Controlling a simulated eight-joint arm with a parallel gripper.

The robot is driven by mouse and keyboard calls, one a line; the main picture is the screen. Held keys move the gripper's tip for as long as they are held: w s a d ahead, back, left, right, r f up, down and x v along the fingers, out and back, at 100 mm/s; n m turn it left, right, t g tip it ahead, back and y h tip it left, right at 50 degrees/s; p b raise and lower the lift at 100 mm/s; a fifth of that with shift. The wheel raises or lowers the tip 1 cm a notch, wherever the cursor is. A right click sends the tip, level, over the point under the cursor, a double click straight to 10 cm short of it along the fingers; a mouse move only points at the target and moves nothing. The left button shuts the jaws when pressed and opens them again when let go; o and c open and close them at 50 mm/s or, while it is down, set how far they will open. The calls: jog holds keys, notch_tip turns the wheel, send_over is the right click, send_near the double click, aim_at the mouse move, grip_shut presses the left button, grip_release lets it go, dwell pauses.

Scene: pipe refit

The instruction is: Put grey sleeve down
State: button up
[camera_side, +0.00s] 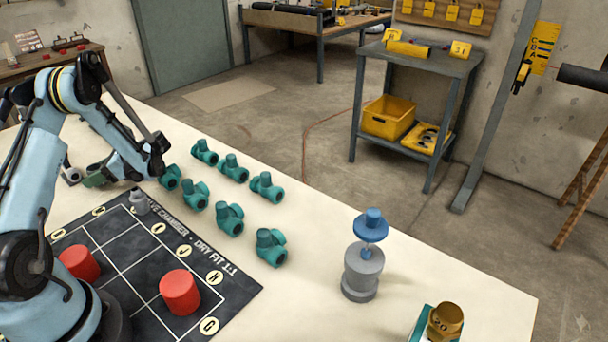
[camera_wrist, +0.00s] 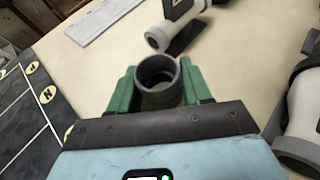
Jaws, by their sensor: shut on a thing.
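My gripper (camera_wrist: 158,80) has its two green fingers on either side of the grey sleeve (camera_wrist: 158,63) in the wrist view and is shut on it. The sleeve is a short hollow tube, its open end facing the camera. In the side view my gripper (camera_side: 97,179) is low over the far left of the cream table, beyond the dark mat. The sleeve is not clearly visible there. I cannot tell whether the sleeve touches the table.
A white pipe piece with a grey end (camera_wrist: 158,38) lies just beyond the sleeve. A larger white fitting (camera_wrist: 300,125) is close on the right. The dark grid mat (camera_side: 130,260) bears red cylinders (camera_side: 180,292) and a small grey fitting (camera_side: 138,203). Several teal fittings (camera_side: 230,220) stand beside it.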

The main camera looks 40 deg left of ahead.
jog(key=shift+f, duration=0.15)
jog(key=o, duration=1)
